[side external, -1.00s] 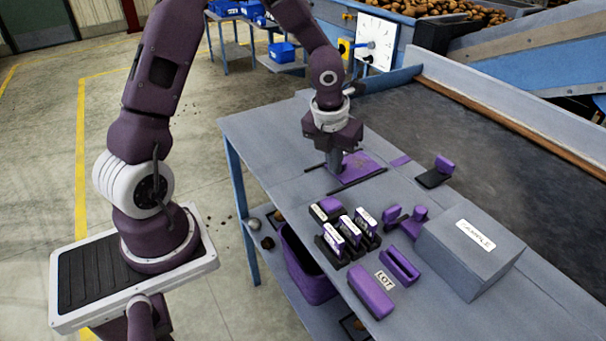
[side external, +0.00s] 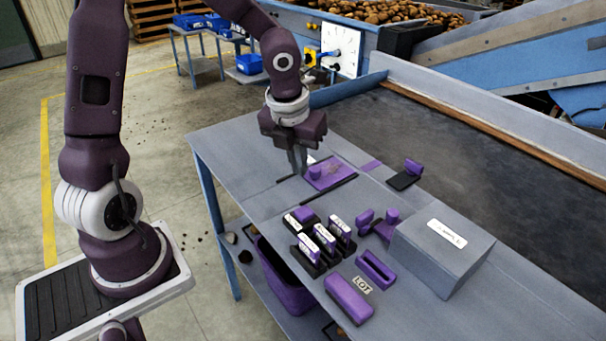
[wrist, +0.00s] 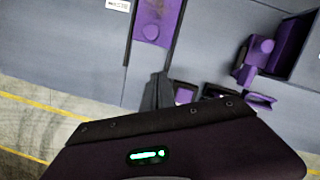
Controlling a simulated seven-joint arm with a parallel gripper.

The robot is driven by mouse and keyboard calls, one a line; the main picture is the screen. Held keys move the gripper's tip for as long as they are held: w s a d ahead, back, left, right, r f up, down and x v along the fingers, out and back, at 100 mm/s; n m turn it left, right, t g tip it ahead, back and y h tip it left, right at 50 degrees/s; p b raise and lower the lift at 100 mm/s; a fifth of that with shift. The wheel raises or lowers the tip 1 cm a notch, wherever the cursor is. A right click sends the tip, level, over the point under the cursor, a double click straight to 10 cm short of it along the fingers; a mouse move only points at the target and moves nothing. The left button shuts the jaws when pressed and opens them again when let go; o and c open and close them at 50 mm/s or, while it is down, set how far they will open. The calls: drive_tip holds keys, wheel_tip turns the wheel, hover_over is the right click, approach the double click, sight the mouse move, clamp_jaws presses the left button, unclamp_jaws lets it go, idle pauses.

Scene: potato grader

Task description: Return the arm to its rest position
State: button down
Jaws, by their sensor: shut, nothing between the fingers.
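My gripper (side external: 298,160) is shut and empty in the side external view. It hangs above the grey table (side external: 232,148), just left of a flat purple plate (side external: 341,178) with a small round purple knob and black strips along its sides. In the wrist view my gripper's dark fingers (wrist: 157,92) point over the table, and the purple plate (wrist: 150,50) lies beyond them at the top. Whether the fingertips touch the table is hard to tell, but they look raised.
Several black-and-purple stamp-like blocks (side external: 325,238) stand at the table's middle front. A grey box (side external: 440,255), a purple slotted block (side external: 376,268) and a long purple block (side external: 349,299) lie to the right. A purple bin (side external: 288,285) sits below. The table's left end is clear.

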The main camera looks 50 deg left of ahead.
drive_tip(key=s+d+r+n+t, duration=0.1)
drive_tip(key=s+r+n, duration=0.3)
drive_tip(key=n, duration=0.6)
drive_tip(key=s+d+r+n+t+h, duration=0.1)
drive_tip(key=s+r+n, duration=0.3)
drive_tip(key=s+n, duration=0.4)
drive_tip(key=s+d+r+n+t, duration=0.1)
drive_tip(key=s+d+r+n, duration=0.2)
drive_tip(key=s+n, duration=0.4)
drive_tip(key=r+n, duration=0.1)
drive_tip(key=n, duration=0.4)
drive_tip(key=shift+d+r+n, duration=0.3)
